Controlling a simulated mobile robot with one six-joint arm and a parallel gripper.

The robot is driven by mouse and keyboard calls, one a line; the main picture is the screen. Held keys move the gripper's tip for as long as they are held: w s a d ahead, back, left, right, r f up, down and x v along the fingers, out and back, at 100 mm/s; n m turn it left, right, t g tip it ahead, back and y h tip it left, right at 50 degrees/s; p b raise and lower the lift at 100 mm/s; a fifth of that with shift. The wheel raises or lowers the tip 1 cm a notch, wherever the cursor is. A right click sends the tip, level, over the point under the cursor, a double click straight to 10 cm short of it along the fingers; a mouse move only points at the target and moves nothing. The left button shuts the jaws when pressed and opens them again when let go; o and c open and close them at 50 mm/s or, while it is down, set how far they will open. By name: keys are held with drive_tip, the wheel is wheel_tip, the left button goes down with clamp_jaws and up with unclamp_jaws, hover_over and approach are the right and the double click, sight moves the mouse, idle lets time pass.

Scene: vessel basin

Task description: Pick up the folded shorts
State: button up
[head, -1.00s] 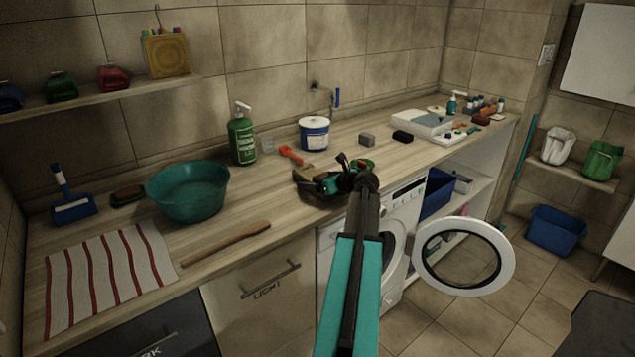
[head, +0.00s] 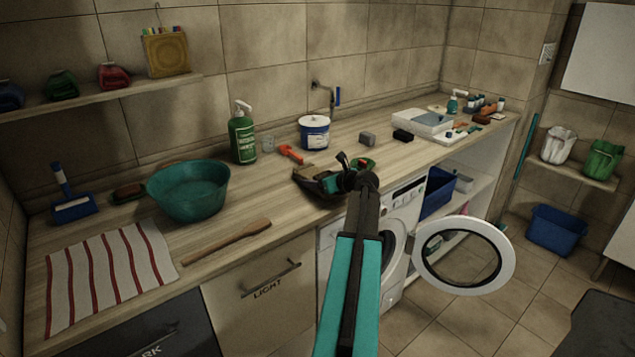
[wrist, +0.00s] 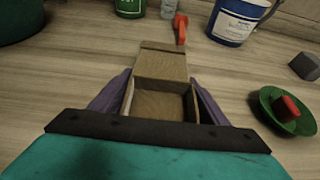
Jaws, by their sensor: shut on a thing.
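The folded shorts appear to be the tan, slab-like bundle (wrist: 160,67) in the middle of the wrist view, with a line across its far end and a shaded hollow on its near side. My gripper (wrist: 160,95) has a purple finger on each side of it and is shut on it. In the head view my gripper (head: 325,180) is over the front edge of the counter, above the washing machine. Its dark parts hide much of the bundle there. I cannot tell whether the bundle touches the counter.
A green dish with a red piece (wrist: 288,108) is close on the right. A red-handled tool (head: 290,153) and a white and blue tub (head: 314,133) stand behind. A teal basin (head: 188,190) is to the left. The open washer door (head: 421,258) juts out below.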

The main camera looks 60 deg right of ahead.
drive_tip(key=shift+r, duration=0.15)
drive_tip(key=shift+r, duration=1.4)
drive_tip(key=shift+s+a+r+b, duration=0.1)
drive_tip(key=shift+s+r+b, duration=0.1)
drive_tip(key=shift+r+b, duration=0.1)
drive_tip(key=s+a+r+b, duration=0.1)
drive_tip(key=s+a, duration=0.8)
drive_tip(key=s, duration=0.3)
drive_tip(key=shift+s+r+b, duration=0.15)
drive_tip(key=shift+s+b, duration=0.15)
drive_tip(key=shift+b, duration=0.05)
